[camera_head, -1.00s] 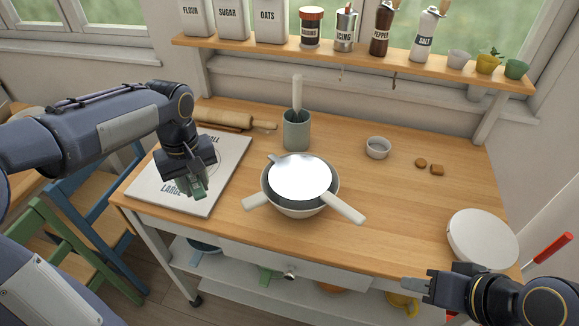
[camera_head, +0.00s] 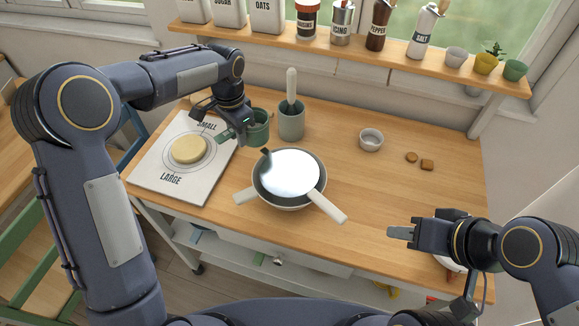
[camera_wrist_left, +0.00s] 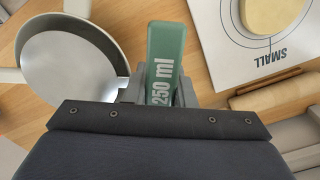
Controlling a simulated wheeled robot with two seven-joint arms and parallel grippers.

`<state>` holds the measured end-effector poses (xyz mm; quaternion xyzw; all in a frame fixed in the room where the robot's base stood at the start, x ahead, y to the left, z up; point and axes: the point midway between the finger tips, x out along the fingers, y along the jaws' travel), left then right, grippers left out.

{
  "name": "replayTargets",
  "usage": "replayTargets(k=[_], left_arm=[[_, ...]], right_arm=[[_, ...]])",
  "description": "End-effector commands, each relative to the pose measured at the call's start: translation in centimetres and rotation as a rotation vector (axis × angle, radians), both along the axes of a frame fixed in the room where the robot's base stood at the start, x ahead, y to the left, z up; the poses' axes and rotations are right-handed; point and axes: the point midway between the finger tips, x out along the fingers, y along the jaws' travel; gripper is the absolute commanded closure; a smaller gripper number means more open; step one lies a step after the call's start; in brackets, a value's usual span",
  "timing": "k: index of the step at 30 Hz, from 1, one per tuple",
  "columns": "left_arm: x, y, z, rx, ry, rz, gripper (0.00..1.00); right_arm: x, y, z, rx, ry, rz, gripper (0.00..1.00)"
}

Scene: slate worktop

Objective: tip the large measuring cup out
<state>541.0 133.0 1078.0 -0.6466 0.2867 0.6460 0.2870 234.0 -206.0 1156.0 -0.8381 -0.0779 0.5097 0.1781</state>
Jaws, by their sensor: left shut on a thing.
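My left gripper (camera_head: 228,137) is shut on the handle of a green measuring cup (camera_head: 258,130). The cup hangs just right of the board, behind the bowl, and its opening seems to face up; its contents cannot be made out. In the left wrist view the green handle (camera_wrist_left: 164,65) marked "250 ml" sits between the fingers, and the cup's body is hidden. A pale round of dough or batter (camera_head: 188,149) lies on the white board (camera_head: 150,180) within its printed rings. My right gripper (camera_head: 392,232) is over the front right of the worktop with nothing visible in it.

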Motion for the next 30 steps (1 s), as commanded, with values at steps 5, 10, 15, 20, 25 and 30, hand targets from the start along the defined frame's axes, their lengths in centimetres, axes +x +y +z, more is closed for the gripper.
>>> replayTargets(k=[5, 10, 15, 20, 25, 30], left_arm=[[-0.1, -0.1, 0.1, 0.008, -0.007, 0.001, 1.00], [-0.5, -0.4, 0.3, 0.040, -0.042, 0.000, 1.00], [-1.0, -0.8, 0.5, 0.093, -0.100, 0.000, 1.00], [-1.5, -1.3, 0.7, 0.148, -0.162, -0.001, 1.00], [-2.0, -1.8, 0.9, 0.205, -0.223, -0.001, 1.00], [-2.6, -2.3, 1.0, 0.261, -0.286, -0.001, 1.00]], right_arm=[[0.0, 0.0, 0.0, 0.000, 0.000, 0.000, 0.64], [0.0, 0.0, 0.0, 0.000, 0.000, 0.000, 0.64], [0.0, 0.0, 0.0, 0.000, 0.000, 0.000, 0.64], [0.0, 0.0, 0.0, 0.000, 0.000, 0.000, 0.64], [0.0, 0.0, 0.0, 0.000, 0.000, 0.000, 0.64], [0.0, 0.0, -0.1, 0.000, 0.000, 0.000, 0.64]])
